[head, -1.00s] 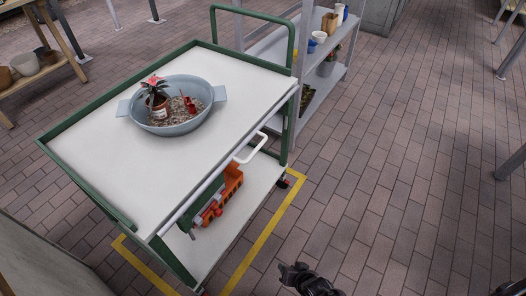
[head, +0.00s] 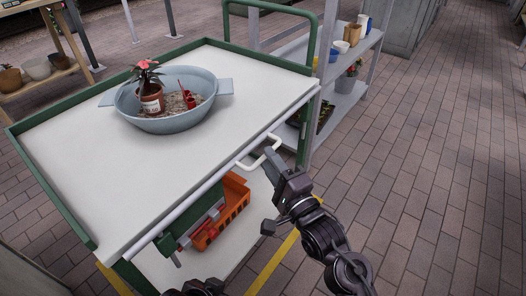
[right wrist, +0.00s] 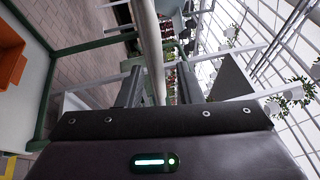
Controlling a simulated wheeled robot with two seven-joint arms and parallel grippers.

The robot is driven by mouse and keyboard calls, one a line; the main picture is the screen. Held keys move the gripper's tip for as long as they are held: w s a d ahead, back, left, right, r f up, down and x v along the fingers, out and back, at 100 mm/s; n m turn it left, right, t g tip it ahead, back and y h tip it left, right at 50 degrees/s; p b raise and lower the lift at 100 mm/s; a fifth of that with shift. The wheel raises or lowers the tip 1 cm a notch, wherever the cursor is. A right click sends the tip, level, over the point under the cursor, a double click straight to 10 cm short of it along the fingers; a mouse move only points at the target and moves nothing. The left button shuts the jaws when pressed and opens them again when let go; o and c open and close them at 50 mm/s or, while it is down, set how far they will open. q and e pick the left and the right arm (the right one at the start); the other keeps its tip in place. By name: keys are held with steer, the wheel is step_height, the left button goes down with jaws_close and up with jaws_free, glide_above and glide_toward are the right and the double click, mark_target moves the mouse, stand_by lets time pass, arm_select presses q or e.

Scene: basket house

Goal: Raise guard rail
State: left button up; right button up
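The guard rail is a pale bar (head: 215,181) along the near long side of the cart's white top, level with its edge. A white loop handle (head: 262,151) sticks out from it. My right gripper (head: 267,192) is just outside the rail, with one finger close below the handle. In the right wrist view its two fingers (right wrist: 158,88) are apart, with a pale bar (right wrist: 150,45) running up between and beyond them; contact cannot be told. A dark part at the bottom edge (head: 197,288) may be my left gripper; its fingers are not clear.
On the cart top (head: 75,160) stands a blue-grey tub (head: 172,120) with a potted red-flowered plant (head: 151,98) and a red tool. An orange crate (head: 233,205) sits on the lower shelf. A grey shelf (head: 345,100) stands behind right. Brick floor at right is clear.

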steer(key=shift+x, duration=2.25)
steer(key=shift+f, duration=0.1)
steer(key=shift+c, duration=0.4)
jaws_close()
